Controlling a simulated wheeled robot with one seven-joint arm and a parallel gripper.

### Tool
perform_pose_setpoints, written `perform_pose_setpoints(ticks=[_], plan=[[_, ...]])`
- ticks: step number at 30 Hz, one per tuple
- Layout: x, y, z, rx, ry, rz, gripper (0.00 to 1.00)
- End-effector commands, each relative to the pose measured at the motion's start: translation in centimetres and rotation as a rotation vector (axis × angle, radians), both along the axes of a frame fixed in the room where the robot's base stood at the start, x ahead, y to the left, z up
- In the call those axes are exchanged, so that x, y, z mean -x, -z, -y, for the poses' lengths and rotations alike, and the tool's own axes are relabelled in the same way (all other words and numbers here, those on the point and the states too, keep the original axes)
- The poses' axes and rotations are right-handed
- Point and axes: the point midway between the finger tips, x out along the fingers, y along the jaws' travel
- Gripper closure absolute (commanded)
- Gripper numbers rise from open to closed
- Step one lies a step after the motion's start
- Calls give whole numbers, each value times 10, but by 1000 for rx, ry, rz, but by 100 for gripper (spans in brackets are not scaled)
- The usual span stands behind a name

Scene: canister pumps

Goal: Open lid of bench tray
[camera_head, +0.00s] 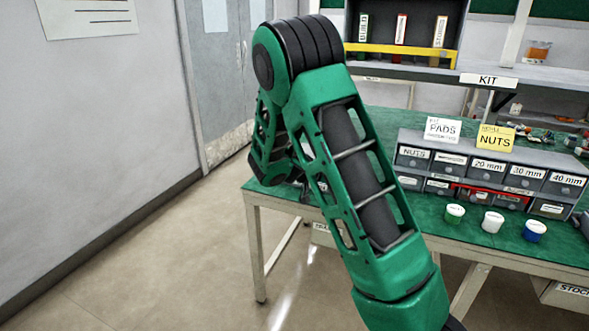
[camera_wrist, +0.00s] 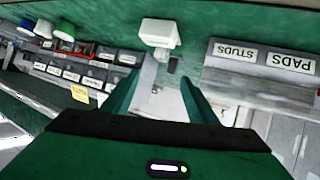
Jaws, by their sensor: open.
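My gripper (camera_wrist: 161,80) shows in the wrist view with its two green fingers spread and nothing between them. The wrist view looks upside down. A grey box labelled STUDS and PADS (camera_wrist: 238,62) lies to the right of the fingers on the green bench. A small white block-shaped thing (camera_wrist: 160,32) with a dark piece beside it lies beyond the fingertips, apart from them. I cannot tell for certain which is the bench tray, or see a lid clearly. In the head view my own arm hides the gripper and the bench's left part.
A grey drawer cabinet (camera_head: 488,173) stands on the green bench (camera_head: 390,122), with PADS and NUTS cards on top. Green-, white- and blue-marked cups (camera_head: 492,222) stand before it. A shelf (camera_head: 497,77) marked KIT rises behind. Open floor (camera_head: 150,270) lies to the left.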

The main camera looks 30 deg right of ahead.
Motion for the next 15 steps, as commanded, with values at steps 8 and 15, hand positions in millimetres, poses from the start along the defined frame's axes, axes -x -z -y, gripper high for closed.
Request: perform_pose_setpoints(ticks=[8, 15], plan=[[-97, 25, -52, 247, -173, 197, 47], [-146, 44, -103, 358, -330, 326, 47]])
